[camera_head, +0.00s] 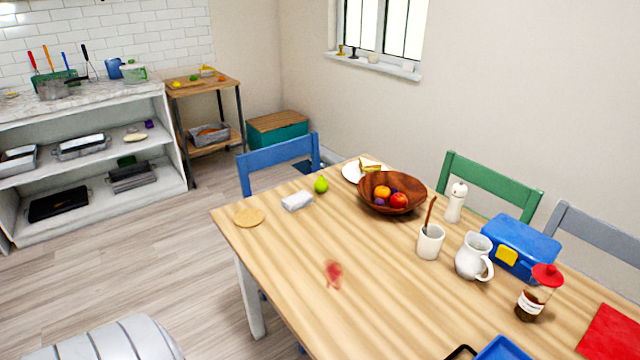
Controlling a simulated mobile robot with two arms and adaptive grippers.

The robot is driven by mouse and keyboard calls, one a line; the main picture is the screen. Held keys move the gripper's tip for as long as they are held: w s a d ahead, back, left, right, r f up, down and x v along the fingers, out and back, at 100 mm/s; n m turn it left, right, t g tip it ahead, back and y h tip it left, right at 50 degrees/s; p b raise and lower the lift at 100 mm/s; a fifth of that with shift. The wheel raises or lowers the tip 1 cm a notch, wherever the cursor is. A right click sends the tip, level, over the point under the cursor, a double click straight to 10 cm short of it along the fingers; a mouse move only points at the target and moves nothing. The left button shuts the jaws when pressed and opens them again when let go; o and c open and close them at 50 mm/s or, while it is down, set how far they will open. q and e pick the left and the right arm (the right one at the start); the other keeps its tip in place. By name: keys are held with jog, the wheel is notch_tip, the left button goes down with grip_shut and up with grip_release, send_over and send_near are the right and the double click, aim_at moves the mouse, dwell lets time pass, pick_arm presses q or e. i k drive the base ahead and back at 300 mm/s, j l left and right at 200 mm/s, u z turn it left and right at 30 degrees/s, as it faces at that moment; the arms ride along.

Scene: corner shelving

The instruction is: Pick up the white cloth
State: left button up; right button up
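A small folded white cloth (297,200) lies on the wooden table (290,250) near its far left end. It sits between a round tan disc (249,217) on its left and a green apple or lime (321,184) on its right. Nothing covers the cloth. A red stain (333,273) marks the tabletop nearer to me.
A wooden fruit bowl (376,205), a white cup with a spoon (430,241), a white jug (474,256), a blue box (513,248) and a red-lidded jar (537,294) stand to the right. A blue chair (279,165) is behind the table's far end. Table around the stain is clear.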

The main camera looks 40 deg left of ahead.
aim_at(295, 202)
jog(key=j+z, duration=0.25)
jog(key=j, duration=2.3)
